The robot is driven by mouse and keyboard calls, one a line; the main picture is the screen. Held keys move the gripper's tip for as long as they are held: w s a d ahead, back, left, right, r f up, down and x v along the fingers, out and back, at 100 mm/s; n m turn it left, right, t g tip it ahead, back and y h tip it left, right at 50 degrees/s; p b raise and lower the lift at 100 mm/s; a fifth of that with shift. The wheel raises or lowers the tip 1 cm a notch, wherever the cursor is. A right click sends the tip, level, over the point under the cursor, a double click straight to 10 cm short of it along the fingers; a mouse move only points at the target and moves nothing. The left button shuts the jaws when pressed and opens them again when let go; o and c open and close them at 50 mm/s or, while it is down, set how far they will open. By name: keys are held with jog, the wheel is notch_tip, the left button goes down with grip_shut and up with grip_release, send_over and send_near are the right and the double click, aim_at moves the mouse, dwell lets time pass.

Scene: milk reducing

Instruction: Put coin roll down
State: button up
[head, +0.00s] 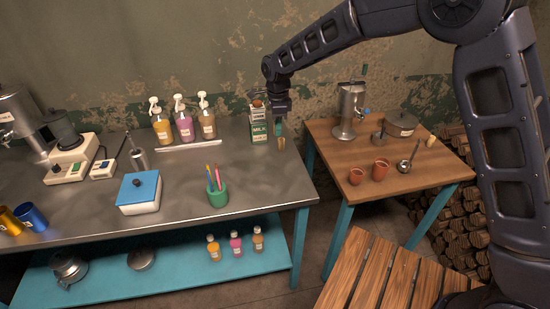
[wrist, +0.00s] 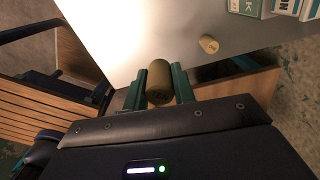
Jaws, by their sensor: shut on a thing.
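My gripper (head: 280,127) points down over the back right corner of the metal table (head: 270,170). In the wrist view my gripper (wrist: 158,88) is shut on a tan coin roll (wrist: 160,80), held between its green fingers. A second small tan roll (wrist: 208,44) is on the grey table top, apart from the fingers. In the head view a tan roll (head: 282,144) shows just below the fingers; I cannot tell which of the two it is. The gap between the held roll and the table top is unclear.
A milk carton (head: 259,130) stands close left of my gripper. Pump bottles (head: 184,125), a green pencil cup (head: 217,195) and a blue-lidded box (head: 139,192) are further left. A wooden table (head: 400,180) with a metal urn (head: 349,110) and cups stands right, across a gap.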

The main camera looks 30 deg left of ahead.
aim_at(277, 166)
notch_tip(277, 166, down, 15)
jog(key=shift+f, duration=0.15)
dwell(0.4)
jog(key=shift+f, duration=0.1)
jog(key=o, duration=1)
jog(key=shift+o, duration=0.2)
notch_tip(277, 166, up, 12)
jog(key=shift+r, duration=0.15)
jog(key=shift+w, duration=0.1)
